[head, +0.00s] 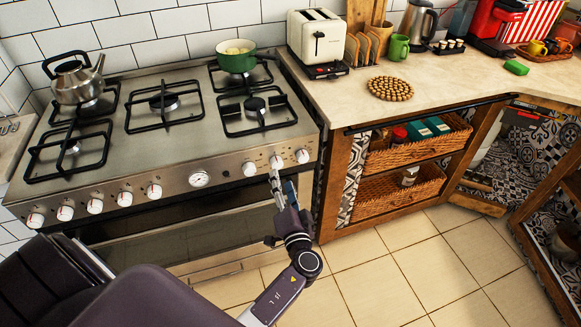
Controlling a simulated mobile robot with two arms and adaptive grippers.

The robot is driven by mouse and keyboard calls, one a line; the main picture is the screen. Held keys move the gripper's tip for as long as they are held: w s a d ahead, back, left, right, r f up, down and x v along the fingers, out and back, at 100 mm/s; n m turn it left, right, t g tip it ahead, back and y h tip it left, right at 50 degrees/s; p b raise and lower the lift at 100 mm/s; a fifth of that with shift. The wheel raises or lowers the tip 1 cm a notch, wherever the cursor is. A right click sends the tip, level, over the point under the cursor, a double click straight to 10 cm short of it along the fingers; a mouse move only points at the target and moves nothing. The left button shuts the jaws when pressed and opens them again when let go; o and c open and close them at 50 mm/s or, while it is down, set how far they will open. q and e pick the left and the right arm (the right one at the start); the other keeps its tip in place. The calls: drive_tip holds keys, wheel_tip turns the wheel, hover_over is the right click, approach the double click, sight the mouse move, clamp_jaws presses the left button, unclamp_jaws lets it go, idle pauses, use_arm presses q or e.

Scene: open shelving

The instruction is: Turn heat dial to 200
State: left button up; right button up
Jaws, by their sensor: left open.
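The stove (150,205) has a steel front panel with a row of white knobs and a round gauge (199,179). Three knobs sit right of the gauge: one on the left (249,169), a middle one (276,162) and one on the right (302,156). The dial markings are too small to read, and I cannot tell which knob is the heat dial. My left gripper (279,181) reaches up from below, open, its fingertips just under the middle knob. I cannot tell whether they touch it. My right gripper is not in view.
A kettle (77,82) and a green pot (237,58) stand on the hob. The oven door (190,236) is below the panel. A wooden counter unit with baskets (400,204) stands close on the right. The tiled floor (400,270) is clear.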

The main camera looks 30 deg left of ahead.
sight(277, 166)
use_arm(q)
drive_tip(key=p+x, duration=0.1)
drive_tip(key=x, duration=0.6)
drive_tip(key=shift+s, duration=0.1)
drive_tip(key=shift+f, duration=0.1)
drive_tip(key=c, duration=1.2)
